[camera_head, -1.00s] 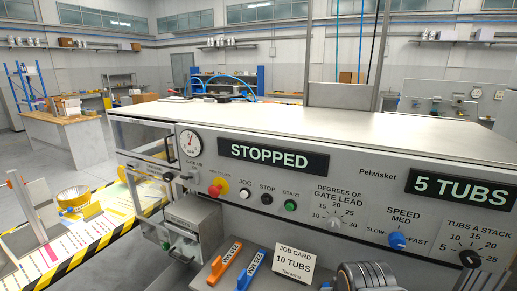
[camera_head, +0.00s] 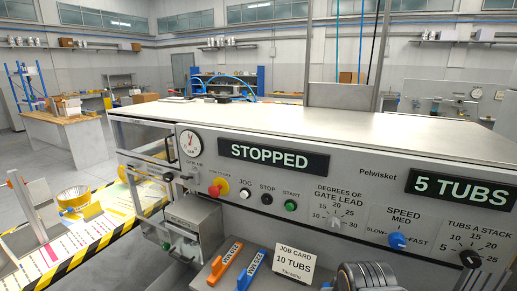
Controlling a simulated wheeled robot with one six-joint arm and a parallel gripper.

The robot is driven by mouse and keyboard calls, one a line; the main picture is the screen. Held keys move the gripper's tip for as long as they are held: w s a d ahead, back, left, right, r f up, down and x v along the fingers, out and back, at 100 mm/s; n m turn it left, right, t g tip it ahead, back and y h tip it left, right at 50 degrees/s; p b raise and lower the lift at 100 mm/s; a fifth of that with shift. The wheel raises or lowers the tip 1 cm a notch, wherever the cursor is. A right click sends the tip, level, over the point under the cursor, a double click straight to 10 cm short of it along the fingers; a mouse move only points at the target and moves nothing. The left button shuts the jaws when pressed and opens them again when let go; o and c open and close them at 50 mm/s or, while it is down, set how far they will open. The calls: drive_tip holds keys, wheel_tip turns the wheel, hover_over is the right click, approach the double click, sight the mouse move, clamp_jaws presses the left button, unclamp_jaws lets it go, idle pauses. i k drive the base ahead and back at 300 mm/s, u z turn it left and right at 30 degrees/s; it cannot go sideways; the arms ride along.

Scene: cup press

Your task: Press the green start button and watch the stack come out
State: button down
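The green start button (camera_head: 291,205) is on the grey machine's front panel (camera_head: 300,185), under the label START. Nothing covers it. The black stop button (camera_head: 267,199) and white jog button (camera_head: 245,194) are to its left. The status display (camera_head: 274,157) reads STOPPED. A second display (camera_head: 462,190) reads 5 TUBS. A job card (camera_head: 293,263) below the panel reads 10 TUBS. No stack of tubs is seen coming out onto the striped table (camera_head: 100,243) at left.
A red stop knob on yellow (camera_head: 217,188) is left of the buttons. The gate lead knob (camera_head: 334,222), blue speed knob (camera_head: 397,240) and black tubs-a-stack knob (camera_head: 470,258) are to the right. Orange (camera_head: 226,262) and blue (camera_head: 251,269) handled tools lie below.

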sight(289, 207)
drive_tip(key=u, duration=2.25)
drive_tip(key=i, duration=1.65)
drive_tip(key=z, duration=3.35)
